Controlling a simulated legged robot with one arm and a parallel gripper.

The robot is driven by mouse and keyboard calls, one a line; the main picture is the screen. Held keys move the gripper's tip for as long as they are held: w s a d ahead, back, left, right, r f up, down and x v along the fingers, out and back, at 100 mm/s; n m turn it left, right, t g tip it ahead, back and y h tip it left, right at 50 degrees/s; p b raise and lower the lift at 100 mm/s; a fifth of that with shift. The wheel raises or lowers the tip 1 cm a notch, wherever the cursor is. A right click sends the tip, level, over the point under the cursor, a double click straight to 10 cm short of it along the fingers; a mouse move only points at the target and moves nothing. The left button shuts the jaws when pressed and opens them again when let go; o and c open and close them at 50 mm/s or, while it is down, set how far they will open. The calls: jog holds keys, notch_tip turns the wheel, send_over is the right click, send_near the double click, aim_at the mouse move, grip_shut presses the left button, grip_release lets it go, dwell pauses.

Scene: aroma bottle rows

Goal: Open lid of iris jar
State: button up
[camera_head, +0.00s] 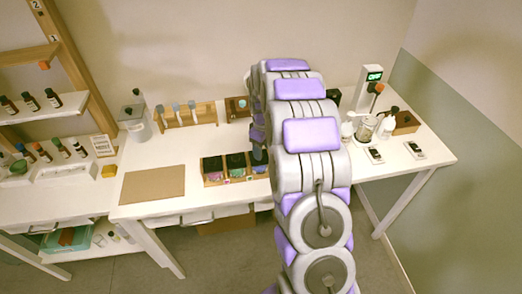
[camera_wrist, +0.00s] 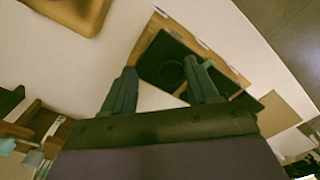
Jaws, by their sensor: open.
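A wooden tray (camera_head: 222,181) on the white table holds a row of dark-lidded jars with coloured contents or labels: a left jar (camera_head: 212,165), a middle jar (camera_head: 236,162) and a right jar, mostly hidden by my arm. I cannot read which one is the iris jar. My gripper (camera_head: 258,156) is at the right end of this row, partly hidden. In the wrist view my gripper (camera_wrist: 163,88) has its two fingers apart with nothing between them. Beyond them lies a dark square lid (camera_wrist: 163,62) with a round mark, in the wooden tray (camera_wrist: 150,32).
A brown board (camera_head: 153,184) lies left of the tray. Behind it stand a wooden rack (camera_head: 187,115) with tubes and a large clear bottle (camera_head: 137,122). Glassware, a white bottle (camera_head: 387,127) and small dark devices (camera_head: 374,154) stand right of my arm.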

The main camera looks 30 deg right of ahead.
jog(key=shift+d+f, duration=0.15)
jog(key=shift+f, duration=0.15)
jog(key=shift+a+r, duration=0.1)
jog(key=shift+a, duration=1.45)
jog(key=shift+c, duration=1.1)
jog(key=shift+d, duration=0.95)
jog(key=c, duration=0.4)
jog(key=shift+c, duration=1)
jog(key=shift+a, duration=0.35)
grip_shut()
jog(key=shift+d, duration=0.15)
